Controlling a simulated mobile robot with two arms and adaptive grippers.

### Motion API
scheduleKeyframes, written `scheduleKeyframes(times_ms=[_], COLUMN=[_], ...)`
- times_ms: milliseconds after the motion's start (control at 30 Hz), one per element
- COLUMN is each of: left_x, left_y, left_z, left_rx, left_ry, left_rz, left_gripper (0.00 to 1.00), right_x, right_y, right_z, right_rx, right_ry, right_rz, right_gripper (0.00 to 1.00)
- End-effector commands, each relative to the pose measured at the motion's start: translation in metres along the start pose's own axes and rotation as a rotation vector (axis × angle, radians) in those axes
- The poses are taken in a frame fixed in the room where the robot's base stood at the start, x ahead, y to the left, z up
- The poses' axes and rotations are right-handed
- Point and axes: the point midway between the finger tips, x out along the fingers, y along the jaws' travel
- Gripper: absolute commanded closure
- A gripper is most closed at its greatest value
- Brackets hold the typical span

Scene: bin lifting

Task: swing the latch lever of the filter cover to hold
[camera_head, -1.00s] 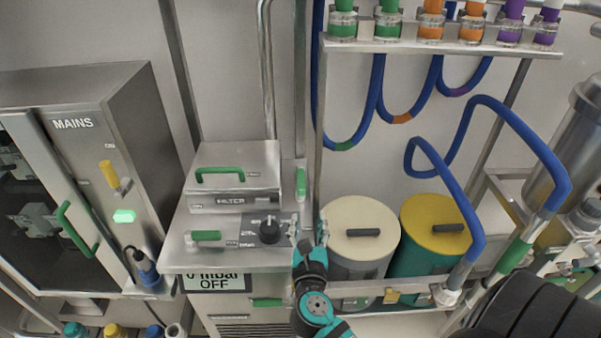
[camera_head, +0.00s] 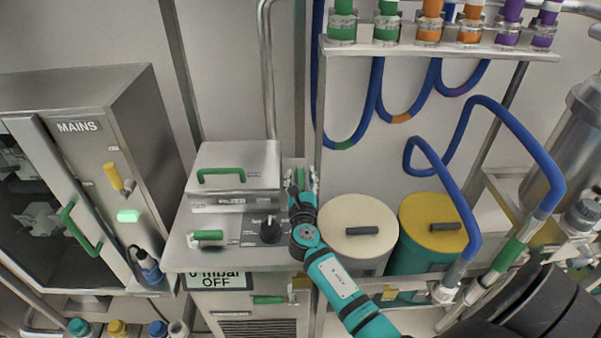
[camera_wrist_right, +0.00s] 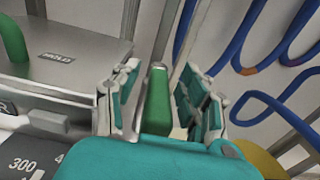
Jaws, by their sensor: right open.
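The filter cover (camera_head: 236,165) is a steel lid with a green handle (camera_head: 221,175) and a FILTER label; it lies flat and closed-looking. The green latch lever (camera_wrist_right: 157,98) stands upright at the cover's right side. My right gripper (camera_head: 302,184) is at the lever and hides most of it in the head view. In the right wrist view the open fingers (camera_wrist_right: 158,78) stand on both sides of the lever, with gaps visible. A HOLD label (camera_wrist_right: 57,57) shows on the cover at the left of that view. My left gripper is not in view.
A black knob (camera_head: 270,231) and a second green handle (camera_head: 208,235) are on the panel in front of the cover. Cream (camera_head: 358,222) and yellow (camera_head: 432,222) lidded bins stand to the right. Blue hoses (camera_head: 520,125) hang further right. The MAINS cabinet (camera_head: 135,150) is left.

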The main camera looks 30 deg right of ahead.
Motion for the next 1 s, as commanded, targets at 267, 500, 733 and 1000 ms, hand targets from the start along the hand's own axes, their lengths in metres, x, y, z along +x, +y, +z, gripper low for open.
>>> scheduleKeyframes(times_ms=[267,500,733,1000], left_x=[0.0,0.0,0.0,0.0], left_y=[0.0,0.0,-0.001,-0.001], left_z=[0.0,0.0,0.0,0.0], left_rx=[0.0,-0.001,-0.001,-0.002], left_ry=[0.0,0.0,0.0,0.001], left_rz=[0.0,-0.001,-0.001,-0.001], left_gripper=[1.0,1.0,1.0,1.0], right_x=[0.017,0.017,0.016,0.016], right_y=[-0.001,-0.001,0.0,0.0], right_z=[0.0,0.0,0.0,0.0], right_rx=[0.0,0.0,0.0,0.0], right_ry=[0.0,0.0,0.0,0.001], right_rz=[-0.001,-0.001,0.0,0.0], right_gripper=[0.56,0.6,0.9,1.0])
